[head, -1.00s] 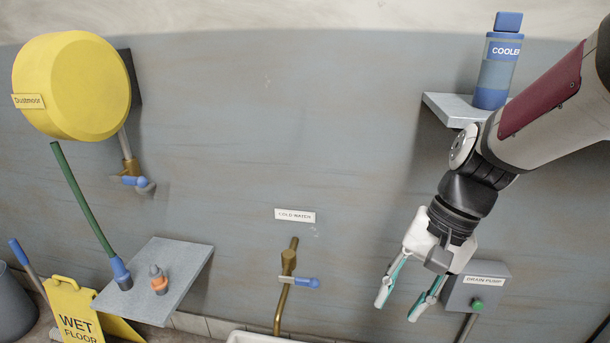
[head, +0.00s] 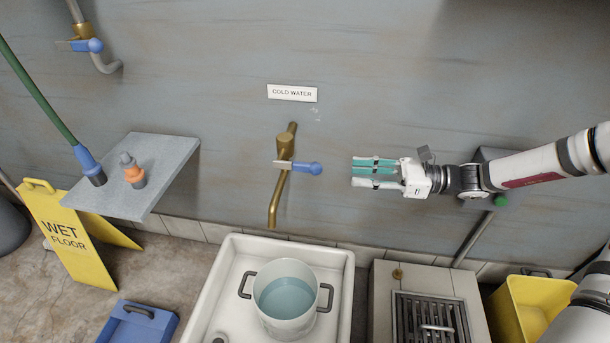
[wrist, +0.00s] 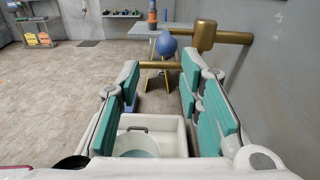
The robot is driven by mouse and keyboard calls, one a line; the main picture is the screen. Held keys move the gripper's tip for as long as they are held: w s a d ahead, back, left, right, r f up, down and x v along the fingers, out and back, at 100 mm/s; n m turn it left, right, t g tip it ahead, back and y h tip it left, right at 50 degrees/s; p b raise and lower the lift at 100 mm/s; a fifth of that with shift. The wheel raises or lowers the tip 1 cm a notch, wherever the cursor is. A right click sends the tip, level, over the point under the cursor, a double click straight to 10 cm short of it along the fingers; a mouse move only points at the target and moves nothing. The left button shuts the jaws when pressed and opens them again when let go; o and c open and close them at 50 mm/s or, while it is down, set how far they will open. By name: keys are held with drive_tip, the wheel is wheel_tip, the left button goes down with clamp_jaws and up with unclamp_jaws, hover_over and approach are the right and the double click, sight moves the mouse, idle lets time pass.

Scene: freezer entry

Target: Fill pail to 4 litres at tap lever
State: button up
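The tap (head: 284,150) is brass, on the wall under a COLD WATER sign, with its spout pointing down. Its lever (head: 300,167) ends in a blue knob, pointing right. No stream shows below the spout. The white pail (head: 308,322) has two dark side handles and stands in the white sink, holding bluish water. I cannot read its level in litres. My gripper (head: 354,173) is right of the lever at about its height, apart from it. In the wrist view the fingers (wrist: 160,72) are spread and empty, with the blue knob (wrist: 166,45) beyond them.
The white sink (head: 344,270) stands below the tap. A drain grate unit (head: 388,280) and a yellow bucket (head: 515,310) stand to its right. A shelf (head: 165,150) and a wet floor sign (head: 70,235) are at left. The wall between gripper and tap is clear.

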sight(308, 167)
drive_tip(key=shift+m, duration=0.3)
drive_tip(key=w+a+b, duration=0.1)
drive_tip(key=a, duration=0.3)
drive_tip(key=w+a+b, duration=0.1)
drive_tip(key=a, duration=0.3)
drive_tip(key=w+a+b, duration=0.1)
drive_tip(key=a+b, duration=0.1)
drive_tip(key=a, duration=0.3)
drive_tip(key=shift+w+a+f, duration=0.1)
drive_tip(key=shift+f, duration=0.1)
clamp_jaws()
